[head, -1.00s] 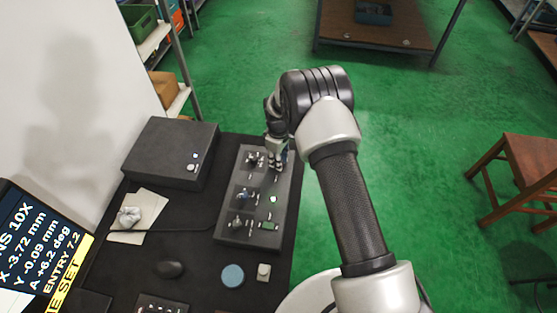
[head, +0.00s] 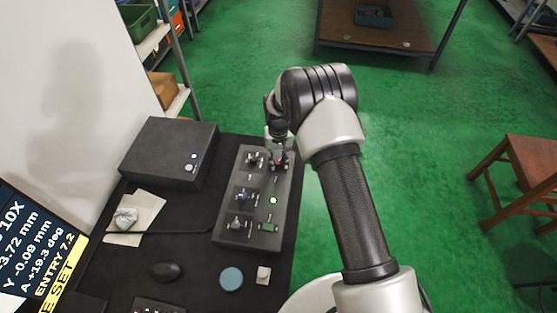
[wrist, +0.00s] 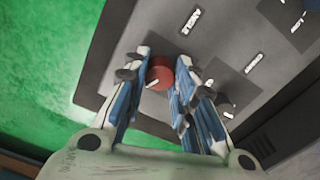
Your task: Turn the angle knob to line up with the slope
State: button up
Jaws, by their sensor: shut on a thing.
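The red knob (wrist: 160,73) on the grey control panel (head: 228,233) sits between my gripper's two blue-and-grey fingers in the wrist view. A short label lies just beyond it. My gripper (wrist: 163,82) is shut on this knob from above; it also shows at the panel's far right corner in the head view (head: 278,158). A white mark shows on the knob's side. The screen (head: 40,240) at the left edge reads A +19.3 deg, Y -0.09 mm and ENTRY 7.2. The screen's left part is cut off, and no slope line is visible.
Other small knobs (head: 243,195) stand along the panel's left side. A lit green-white button (head: 273,201) is near its middle. A dark box (head: 170,152), a mouse (head: 165,271), a blue round thing (head: 231,278) and a small pale block (head: 263,274) share the black table.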

aim_at(278, 161)
jog(key=shift+m, duration=1.1)
jog(key=o, duration=1.1)
jog(key=shift+r, duration=0.15)
notch_tip(278, 161, up, 12)
jog(key=shift+f, duration=0.1)
